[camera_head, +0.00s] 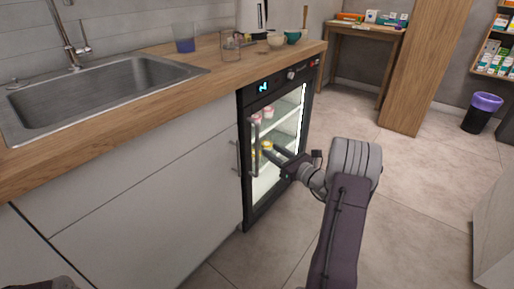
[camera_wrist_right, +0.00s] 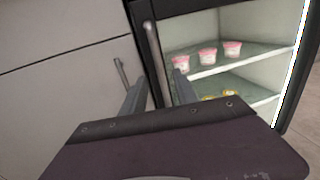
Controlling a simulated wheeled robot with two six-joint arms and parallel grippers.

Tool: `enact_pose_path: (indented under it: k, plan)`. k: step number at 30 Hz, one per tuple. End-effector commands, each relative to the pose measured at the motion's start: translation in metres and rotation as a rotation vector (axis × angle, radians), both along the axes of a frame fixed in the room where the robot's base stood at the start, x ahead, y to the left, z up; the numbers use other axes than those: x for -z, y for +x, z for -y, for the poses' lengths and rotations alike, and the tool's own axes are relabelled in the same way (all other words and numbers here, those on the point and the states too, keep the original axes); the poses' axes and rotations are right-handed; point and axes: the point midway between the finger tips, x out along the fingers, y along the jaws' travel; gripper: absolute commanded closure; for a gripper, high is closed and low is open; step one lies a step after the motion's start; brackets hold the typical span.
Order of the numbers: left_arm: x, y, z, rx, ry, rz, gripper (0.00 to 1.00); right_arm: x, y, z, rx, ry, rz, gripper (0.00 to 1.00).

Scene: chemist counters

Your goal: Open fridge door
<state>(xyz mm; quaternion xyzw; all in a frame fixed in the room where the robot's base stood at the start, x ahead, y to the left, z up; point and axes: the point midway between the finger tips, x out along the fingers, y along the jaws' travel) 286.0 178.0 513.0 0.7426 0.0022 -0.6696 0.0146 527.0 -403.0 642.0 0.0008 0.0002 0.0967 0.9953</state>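The fridge (camera_head: 248,215) is a black-framed undercounter unit with a glass front and a lit interior. Its door looks shut. A vertical bar handle (camera_head: 256,150) runs down the door's left side; it also shows in the right wrist view (camera_wrist_right: 153,48). My right gripper (camera_head: 268,152) is at the handle's lower part. In the wrist view, its two fingers (camera_wrist_right: 158,88) are apart, with the handle's lower stretch between them. I cannot tell if either finger touches the bar. My left gripper is not in view.
Pink-lidded tubs (camera_wrist_right: 207,56) stand on a fridge shelf. A white cabinet (camera_head: 150,190) with its own handle (camera_wrist_right: 122,74) adjoins on the left. The wooden counter (camera_head: 200,90) above holds a sink and glassware.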

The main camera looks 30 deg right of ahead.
Motion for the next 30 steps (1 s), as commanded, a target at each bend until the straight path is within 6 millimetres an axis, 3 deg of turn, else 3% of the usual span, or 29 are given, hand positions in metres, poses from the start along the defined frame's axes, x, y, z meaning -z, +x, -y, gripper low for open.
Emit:
enact_pose_path:
  k: [13, 18, 24, 25, 28, 30]
  plan:
    - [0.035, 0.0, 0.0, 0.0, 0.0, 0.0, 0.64, 0.002, 0.076, -0.017, -0.005, -0.003, 0.002, 0.64]
    - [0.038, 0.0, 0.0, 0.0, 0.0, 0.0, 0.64, -0.001, 0.088, -0.019, -0.003, -0.002, 0.001, 0.64]
    - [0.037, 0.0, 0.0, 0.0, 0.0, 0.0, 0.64, -0.002, 0.089, -0.019, -0.003, -0.001, 0.0, 0.64]
    - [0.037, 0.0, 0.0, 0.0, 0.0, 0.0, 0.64, -0.002, 0.089, -0.019, -0.003, -0.001, 0.0, 0.67]
    - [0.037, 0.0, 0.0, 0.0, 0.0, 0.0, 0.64, -0.002, 0.089, -0.019, -0.003, -0.001, 0.0, 0.95]
    - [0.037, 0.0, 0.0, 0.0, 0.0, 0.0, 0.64, -0.002, 0.088, -0.019, -0.002, -0.001, 0.0, 1.0]
